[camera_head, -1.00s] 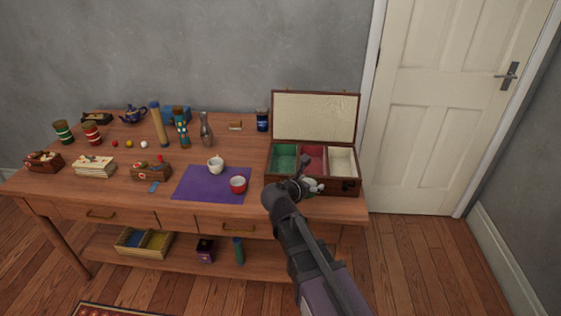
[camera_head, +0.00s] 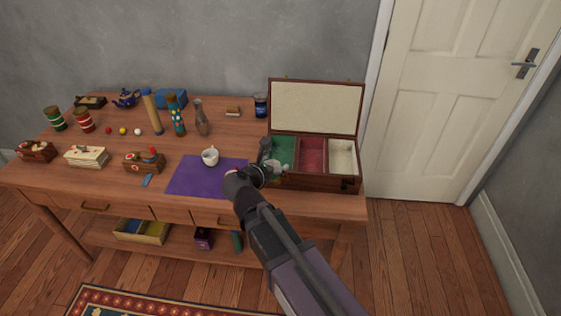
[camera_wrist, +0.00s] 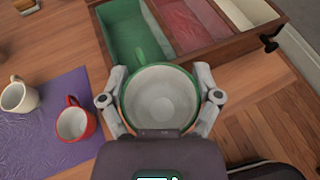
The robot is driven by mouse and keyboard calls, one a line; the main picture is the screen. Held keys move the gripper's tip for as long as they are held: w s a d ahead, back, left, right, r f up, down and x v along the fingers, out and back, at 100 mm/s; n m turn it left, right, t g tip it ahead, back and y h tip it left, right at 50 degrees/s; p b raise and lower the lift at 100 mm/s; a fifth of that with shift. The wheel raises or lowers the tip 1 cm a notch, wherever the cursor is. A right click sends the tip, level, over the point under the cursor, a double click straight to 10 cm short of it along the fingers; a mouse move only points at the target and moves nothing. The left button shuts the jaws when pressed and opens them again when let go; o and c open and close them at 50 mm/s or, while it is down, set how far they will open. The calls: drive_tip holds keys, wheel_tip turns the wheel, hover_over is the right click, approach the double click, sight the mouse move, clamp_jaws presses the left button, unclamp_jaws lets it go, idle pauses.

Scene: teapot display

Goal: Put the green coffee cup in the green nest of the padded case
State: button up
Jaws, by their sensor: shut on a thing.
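My gripper (camera_wrist: 162,105) is shut on the green coffee cup (camera_wrist: 160,95), seen from above in the wrist view with a green rim and a pale inside. The padded case (camera_head: 320,184) stands open at the right of the table. Its green nest (camera_head: 284,152) is the left compartment; it also shows in the wrist view (camera_wrist: 125,28), just beyond the cup, and looks empty. In the head view my gripper (camera_head: 272,170) is at the case's front left, and my arm hides most of the cup. Whether the cup is over the case edge is hard to tell.
The case also has a red nest (camera_head: 313,155) and a cream nest (camera_head: 342,157). A white cup (camera_head: 210,157) and a red cup (camera_wrist: 75,122) stand on the purple mat (camera_head: 190,178) to the left. The raised lid (camera_head: 315,107) stands behind the nests.

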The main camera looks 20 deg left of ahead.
drive_tip(key=shift+a, duration=0.1)
drive_tip(key=shift+w+a, duration=0.15)
drive_tip(key=shift+w, duration=0.3)
drive_tip(key=w+a+f+b, duration=0.1)
drive_tip(key=w+a, duration=0.1)
drive_tip(key=w, duration=1.1)
drive_tip(key=shift+w+f, duration=0.2)
drive_tip(key=shift+w, duration=0.05)
drive_tip(key=shift+w, duration=0.1)
drive_tip(key=shift+w+f+b, duration=0.25)
drive_tip(key=shift+f+b, duration=0.7)
drive_tip(key=shift+b, duration=0.05)
drive_tip(key=shift+w+f+b, duration=0.25)
drive_tip(key=shift+f+b, duration=0.65)
drive_tip(key=shift+b, duration=0.1)
drive_tip(key=shift+f+b, duration=0.6)
drive_tip(key=shift+b, duration=0.05)
